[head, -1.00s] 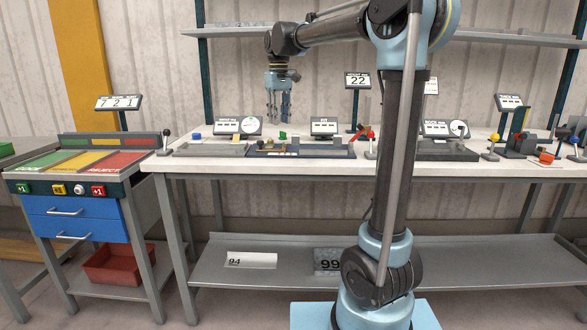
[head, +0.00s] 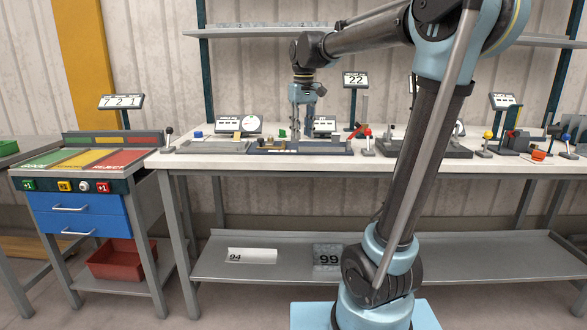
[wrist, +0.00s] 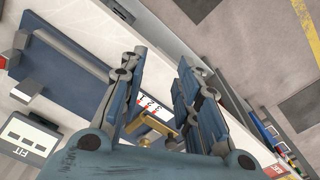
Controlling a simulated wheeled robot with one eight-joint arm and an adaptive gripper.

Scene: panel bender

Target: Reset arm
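My gripper (head: 303,130) hangs from my arm, pointing down over the workbench (head: 230,162). In the head view it is in front of the small FIT display (head: 324,123) and overlaps the dark blue fixture (head: 262,150). In the wrist view its two fingers (wrist: 163,62) stand apart with nothing held between them. The blue fixture (wrist: 65,62) shows to the left, and a small brass part (wrist: 160,128) shows below, between the fingers. I cannot tell the exact height of the fingertips above the fixture.
A red-knobbed lever (head: 368,137) is to the right. A cart with green, yellow and red lanes (head: 95,158) stands left. A shelf (head: 250,33) runs above.

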